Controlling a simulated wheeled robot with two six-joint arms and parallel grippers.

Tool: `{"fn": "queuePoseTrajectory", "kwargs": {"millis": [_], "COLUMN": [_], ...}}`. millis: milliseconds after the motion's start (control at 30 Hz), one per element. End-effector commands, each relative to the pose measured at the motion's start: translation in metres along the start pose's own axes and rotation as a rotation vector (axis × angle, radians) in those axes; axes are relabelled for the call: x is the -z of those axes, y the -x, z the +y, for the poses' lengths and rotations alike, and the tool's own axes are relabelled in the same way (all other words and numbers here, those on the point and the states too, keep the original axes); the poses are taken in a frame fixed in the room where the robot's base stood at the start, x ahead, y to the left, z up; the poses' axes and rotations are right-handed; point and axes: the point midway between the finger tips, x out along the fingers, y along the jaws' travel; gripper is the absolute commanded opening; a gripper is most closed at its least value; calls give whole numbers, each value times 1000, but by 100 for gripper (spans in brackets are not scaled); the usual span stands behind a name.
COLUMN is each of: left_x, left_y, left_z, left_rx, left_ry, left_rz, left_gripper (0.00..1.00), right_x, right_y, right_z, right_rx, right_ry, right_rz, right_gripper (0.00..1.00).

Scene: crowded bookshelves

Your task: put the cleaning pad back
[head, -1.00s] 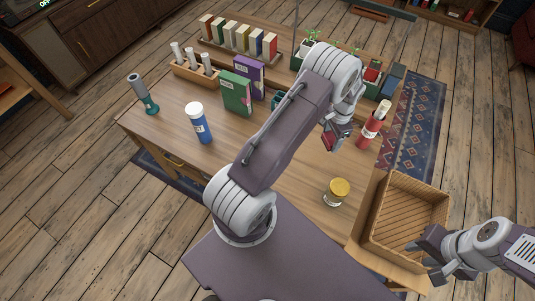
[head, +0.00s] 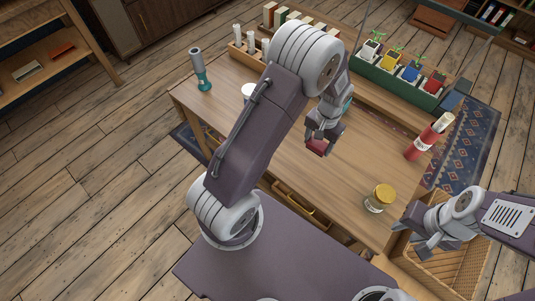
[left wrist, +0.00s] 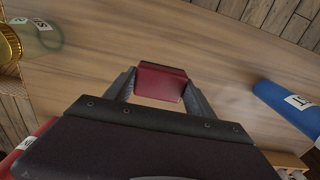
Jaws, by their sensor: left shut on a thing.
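A small dark red block, which looks like the cleaning pad (head: 319,147), is held between the fingertips of my left gripper (head: 324,134) above the middle of the table. In the left wrist view the red pad (left wrist: 160,82) sits between the two fingers of the left gripper (left wrist: 158,88), with bare wood beyond it.
A jar with a yellow lid (head: 380,197) and a red bottle (head: 429,137) stand on the table's right. A green planter (head: 398,82) with several coloured pots is behind. A teal-based tube (head: 201,70) stands far left. The wicker basket (head: 472,262) is lower right.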

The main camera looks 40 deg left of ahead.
Motion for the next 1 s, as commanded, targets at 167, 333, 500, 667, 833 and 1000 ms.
{"fn": "queuePoseTrajectory", "kwargs": {"millis": [167,333,500,667,833,1000], "left_x": [3,-3,-14,-22,-24,-25], "left_y": [2,-13,-42,-62,-68,-89], "left_z": [7,-17,-64,-97,-107,-107], "left_rx": [0,0,-1,-1,0,-1], "left_ry": [-20,-12,-10,-15,-19,-20], "left_rz": [1,-4,-3,-2,1,-3], "left_gripper": [25,25,25,25,25,25], "right_x": [0,0,-1,-1,-1,-2], "right_y": [-3,-5,-8,-10,-10,-14], "right_z": [0,0,0,0,0,0], "right_rx": [0,0,0,0,0,0], "right_ry": [0,0,0,0,0,0], "right_rz": [0,0,0,0,0,0], "right_gripper": [36,36,36,36,36,36]}}
